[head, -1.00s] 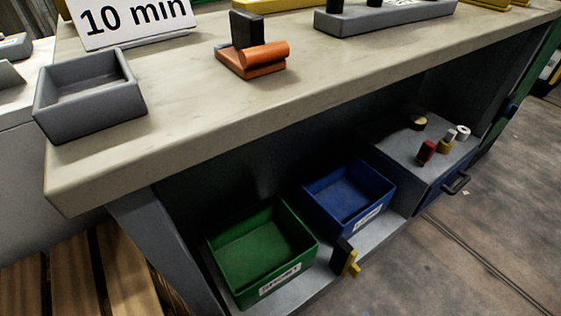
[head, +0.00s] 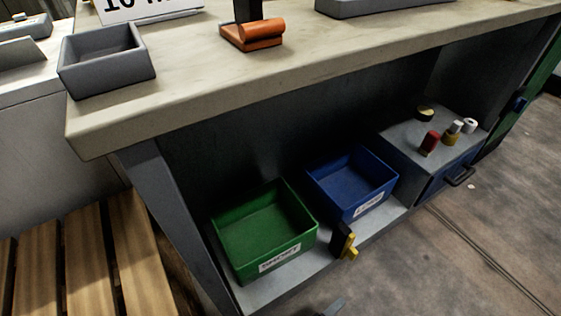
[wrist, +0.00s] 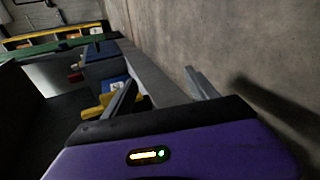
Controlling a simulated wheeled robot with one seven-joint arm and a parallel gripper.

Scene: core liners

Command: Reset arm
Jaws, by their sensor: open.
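My gripper (wrist: 160,80) shows in the wrist view with its two grey fingers spread wide apart. Nothing is held between them. The purple wrist housing fills the bottom of that view. In the wrist view a yellow thing (wrist: 98,108) lies beyond the left finger; contact cannot be told.
Under the workbench (head: 200,110) stand a green bin (head: 290,259) and a blue bin (head: 368,206). A black and yellow piece (head: 343,241) is at the shelf edge. A grey drawer box (head: 400,150) bears small cylinders. Wooden slats (head: 90,265) lie left; floor (head: 480,260) is open right.

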